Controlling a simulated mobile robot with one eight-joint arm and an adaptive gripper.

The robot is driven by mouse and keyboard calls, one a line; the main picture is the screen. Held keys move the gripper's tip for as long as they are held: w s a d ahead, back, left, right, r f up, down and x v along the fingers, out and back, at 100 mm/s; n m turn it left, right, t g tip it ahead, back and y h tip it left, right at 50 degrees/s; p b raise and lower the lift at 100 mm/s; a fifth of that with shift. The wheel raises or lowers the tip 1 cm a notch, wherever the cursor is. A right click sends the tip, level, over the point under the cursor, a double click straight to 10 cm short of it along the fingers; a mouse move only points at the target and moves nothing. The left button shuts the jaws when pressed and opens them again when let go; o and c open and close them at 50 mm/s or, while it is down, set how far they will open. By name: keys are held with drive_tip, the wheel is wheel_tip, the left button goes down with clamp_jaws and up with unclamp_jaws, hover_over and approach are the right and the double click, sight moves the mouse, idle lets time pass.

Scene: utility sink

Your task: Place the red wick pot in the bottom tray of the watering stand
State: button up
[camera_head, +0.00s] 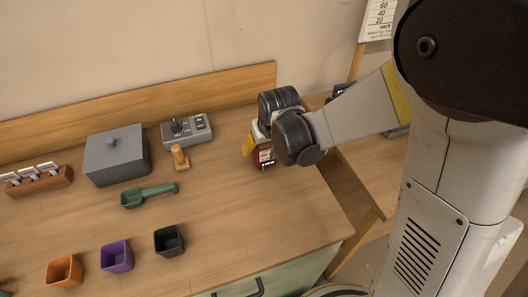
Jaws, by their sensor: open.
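My gripper (264,160) is at the right part of the worktop, pointing down, seen mostly from behind its dark wrist joints. Its jaws are open, but the fingertips are small and partly hidden. A small red patch shows at the gripper's end; I cannot tell whether it is the red wick pot or part of the gripper. No other red pot is visible. I cannot make out the watering stand or its bottom tray in this view.
Orange (65,271), purple (117,257) and black (169,241) square pots stand along the front. Behind them are a green scoop (150,194), grey lidded box (117,158), wooden peg (180,157), grey control box (188,131) and brown rack (38,183). The front right worktop is clear.

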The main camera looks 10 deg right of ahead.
drive_tip(key=shift+x, duration=0.75)
drive_tip(key=shift+r, duration=0.1)
drive_tip(key=shift+c, duration=0.9)
drive_tip(key=c, duration=1.3)
drive_tip(key=shift+o, duration=0.2)
drive_tip(key=shift+r, duration=0.1)
